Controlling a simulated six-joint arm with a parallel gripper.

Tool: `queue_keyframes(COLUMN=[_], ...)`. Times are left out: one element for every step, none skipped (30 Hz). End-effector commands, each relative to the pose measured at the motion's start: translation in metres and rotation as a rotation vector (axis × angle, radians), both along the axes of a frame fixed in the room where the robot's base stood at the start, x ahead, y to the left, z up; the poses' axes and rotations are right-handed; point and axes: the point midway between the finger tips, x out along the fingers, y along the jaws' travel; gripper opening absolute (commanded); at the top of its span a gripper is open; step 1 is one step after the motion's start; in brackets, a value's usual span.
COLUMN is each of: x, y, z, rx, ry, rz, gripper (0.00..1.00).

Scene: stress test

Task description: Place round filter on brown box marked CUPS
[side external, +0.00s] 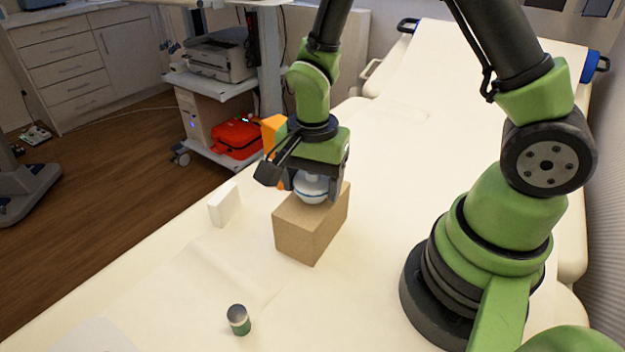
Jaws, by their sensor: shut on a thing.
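The round filter (312,190) is a white disc-like piece with a dark bluish band, held between the fingers of my gripper (311,186). My gripper points down and is shut on it. The brown box (308,232) stands upright on the white bed surface, directly below the filter. The filter's lower edge appears at or just above the box top; I cannot tell if they touch. No CUPS marking is readable on the visible faces of the box. The gripper hides part of the filter and the back of the box top.
A small white block (224,204) stands left of the box. A small green and grey cylinder (238,319) stands near the front. An orange item (273,133) shows behind my gripper. The white bed surface (190,275) is mostly clear. A cart with a printer (219,54) stands behind.

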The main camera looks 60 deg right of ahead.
Motion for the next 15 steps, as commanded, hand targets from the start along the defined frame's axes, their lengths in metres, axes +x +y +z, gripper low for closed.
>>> queue_keyframes(x=[0.0001,0.0002,0.0002,0.0002,0.0002,0.0002,0.0002,0.0002,0.0001,0.0000,0.0000,0.0001,0.0001,0.0002,0.0002], y=[0.0000,0.0001,0.0001,0.0001,0.0001,0.0001,0.0001,0.0001,0.0001,0.0001,0.0001,0.0001,0.0001,0.0002,0.0002], z=[-0.0009,-0.0008,-0.0005,-0.0005,-0.0004,-0.0004,-0.0005,-0.0010,-0.0021,-0.0031,-0.0036,-0.0032,-0.0032,-0.0031,-0.0031], rx=[0.000,0.001,0.001,0.001,0.001,0.001,0.000,0.000,0.000,0.000,0.000,0.000,0.000,0.000,0.000], ry=[-0.001,-0.002,-0.002,-0.002,-0.002,-0.002,-0.001,-0.001,-0.001,0.000,0.000,-0.001,-0.001,-0.001,-0.001], rz=[0.000,0.000,0.000,0.000,0.000,0.000,0.000,0.001,0.001,0.001,0.000,0.000,0.000,0.000,0.001], gripper=[0.42,0.42,0.42,0.42,0.42,0.42,0.42,0.42,0.42,0.42,0.67,0.76,0.83,0.90,0.90])
